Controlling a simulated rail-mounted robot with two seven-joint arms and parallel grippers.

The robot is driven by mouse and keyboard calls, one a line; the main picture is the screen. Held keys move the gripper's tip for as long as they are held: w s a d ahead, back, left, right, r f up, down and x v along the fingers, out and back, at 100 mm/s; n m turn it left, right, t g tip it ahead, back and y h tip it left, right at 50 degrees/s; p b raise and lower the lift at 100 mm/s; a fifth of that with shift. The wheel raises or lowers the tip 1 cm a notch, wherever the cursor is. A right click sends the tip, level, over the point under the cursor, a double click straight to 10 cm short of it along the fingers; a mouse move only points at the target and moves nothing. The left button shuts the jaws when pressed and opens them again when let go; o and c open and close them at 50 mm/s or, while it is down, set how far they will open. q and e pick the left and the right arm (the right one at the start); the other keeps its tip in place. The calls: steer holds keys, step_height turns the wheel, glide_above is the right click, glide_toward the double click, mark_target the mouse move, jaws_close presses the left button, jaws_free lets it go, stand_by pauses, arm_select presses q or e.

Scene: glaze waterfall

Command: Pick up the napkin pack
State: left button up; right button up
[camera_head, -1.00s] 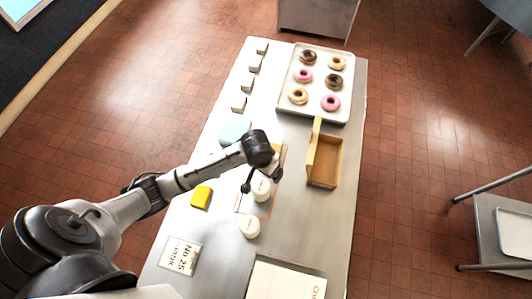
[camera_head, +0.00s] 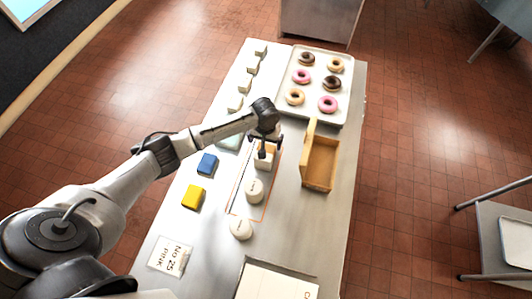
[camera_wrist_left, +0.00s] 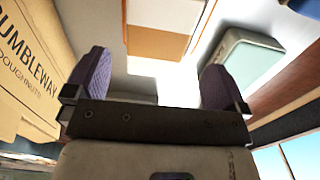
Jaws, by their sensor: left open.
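A small pale block with a tan part (camera_head: 264,160), which looks like the napkin pack, stands at the far end of the orange-edged mat (camera_head: 233,205). My left gripper (camera_head: 265,148) is open, pointing down over this block, and partly hides it. In the left wrist view the gripper's two dark pads (camera_wrist_left: 155,80) are spread apart with nothing clamped between them. A tan and white shape (camera_wrist_left: 165,40) shows beyond the pads, but I cannot tell whether it lies between them. My right gripper is not in view.
Two white round tubs (camera_head: 254,191) (camera_head: 241,229) stand nearer on the mat. An open cardboard box (camera_head: 321,160) is close on the right. A mint container (camera_wrist_left: 245,62) is beside the gripper. Blue (camera_head: 207,164) and yellow (camera_head: 193,197) blocks lie left. A doughnut tray (camera_head: 342,112) is behind.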

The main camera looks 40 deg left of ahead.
mark_target(266, 148)
arm_select(q)
steer(key=shift+d+f+p, duration=0.15)
steer(key=shift+f+p, duration=0.15)
steer(key=shift+f, duration=2.85)
steer(key=shift+c, duration=0.2)
steer(key=c, duration=1)
steer(key=shift+o, duration=0.2)
steer(key=shift+r, duration=0.1)
